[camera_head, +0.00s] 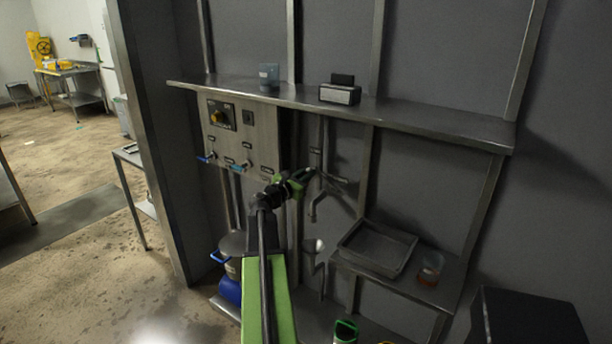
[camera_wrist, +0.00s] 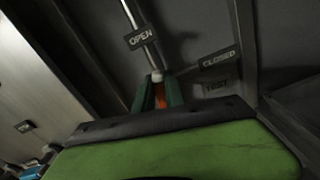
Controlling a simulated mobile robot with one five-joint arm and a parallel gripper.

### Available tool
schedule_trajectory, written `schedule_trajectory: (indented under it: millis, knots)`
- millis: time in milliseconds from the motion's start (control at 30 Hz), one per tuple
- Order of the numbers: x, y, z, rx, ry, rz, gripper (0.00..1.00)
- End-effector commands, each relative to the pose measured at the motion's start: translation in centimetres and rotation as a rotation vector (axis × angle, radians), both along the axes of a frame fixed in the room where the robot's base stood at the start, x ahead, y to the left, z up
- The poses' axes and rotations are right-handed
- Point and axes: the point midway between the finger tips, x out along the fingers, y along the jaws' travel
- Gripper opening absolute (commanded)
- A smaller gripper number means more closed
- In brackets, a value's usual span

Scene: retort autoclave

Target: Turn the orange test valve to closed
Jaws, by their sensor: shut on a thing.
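My gripper (camera_head: 304,176) reaches to the wall pipe in the head view. In the wrist view its two green fingers (camera_wrist: 159,92) are shut on the orange test valve handle (camera_wrist: 160,96), a narrow orange strip between them. Most of the handle is hidden by the fingers. An OPEN label (camera_wrist: 140,37) is on the pipe above it. A CLOSED label (camera_wrist: 218,58) is up to the right, with a TEST label (camera_wrist: 217,85) below it. I cannot tell the handle's exact angle.
A steel panel (camera_head: 243,135) with a knob and blue-handled valves (camera_head: 206,158) is left of my gripper. A shelf (camera_head: 420,122) runs above. A metal tray (camera_head: 377,250) and a cup with red contents (camera_head: 430,268) stand on a lower shelf at right.

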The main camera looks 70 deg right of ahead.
Motion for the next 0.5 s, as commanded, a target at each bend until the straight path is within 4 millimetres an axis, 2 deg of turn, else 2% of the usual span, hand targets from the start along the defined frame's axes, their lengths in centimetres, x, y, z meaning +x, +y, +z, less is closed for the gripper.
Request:
schedule_trajectory:
  millis: [500]
  knots:
    - [-0.71, 0.04, -0.36, -0.124, -0.467, 0.007, 0.00]
